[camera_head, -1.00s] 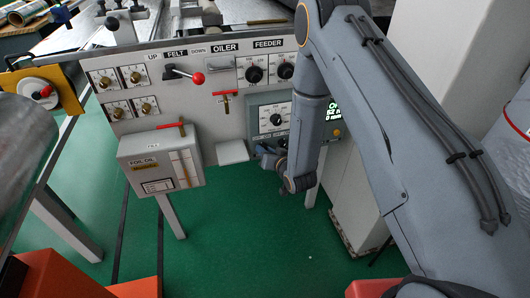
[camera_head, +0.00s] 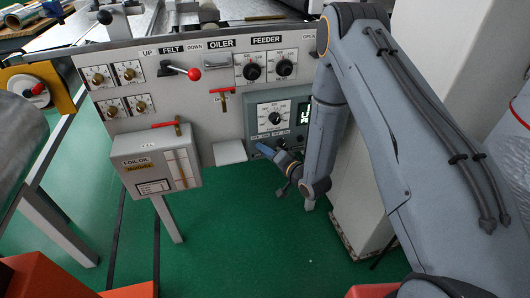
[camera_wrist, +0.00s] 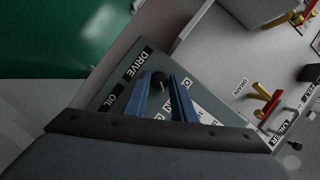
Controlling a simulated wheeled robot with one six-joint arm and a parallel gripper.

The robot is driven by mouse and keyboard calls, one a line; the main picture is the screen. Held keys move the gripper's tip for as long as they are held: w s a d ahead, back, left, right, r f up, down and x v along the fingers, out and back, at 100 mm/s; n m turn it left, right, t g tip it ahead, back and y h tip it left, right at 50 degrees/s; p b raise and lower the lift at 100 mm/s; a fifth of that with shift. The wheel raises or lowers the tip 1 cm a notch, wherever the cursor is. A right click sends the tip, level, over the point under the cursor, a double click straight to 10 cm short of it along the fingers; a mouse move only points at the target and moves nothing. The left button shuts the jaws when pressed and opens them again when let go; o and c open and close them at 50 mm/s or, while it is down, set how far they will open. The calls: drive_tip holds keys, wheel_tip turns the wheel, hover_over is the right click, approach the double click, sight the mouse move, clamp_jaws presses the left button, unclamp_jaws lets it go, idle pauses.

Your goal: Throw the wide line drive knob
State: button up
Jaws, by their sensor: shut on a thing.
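The grey drive panel (camera_head: 252,112) sits low on the right of the white machine front, with a round dial (camera_head: 273,118) above a row of small labels. In the head view my gripper (camera_head: 262,150) reaches the panel's lower edge from the right, its blue fingers against that label row.
A foil oil box (camera_head: 160,165) with a red lever (camera_head: 172,124) juts out at the left. A red-knobbed felt lever (camera_head: 187,71) and black feeder dials (camera_head: 252,71) are above. A small white box (camera_head: 229,152) sits left of the panel. Green floor (camera_head: 240,230) is clear below.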

idle(0.4)
drive_tip(key=o, duration=1.1)
drive_tip(key=shift+c, duration=0.2)
drive_tip(key=v, duration=0.7)
drive_tip(key=shift+s+d+b, duration=0.25)
drive_tip(key=shift+s+b, duration=0.05)
drive_tip(key=shift+b, duration=0.05)
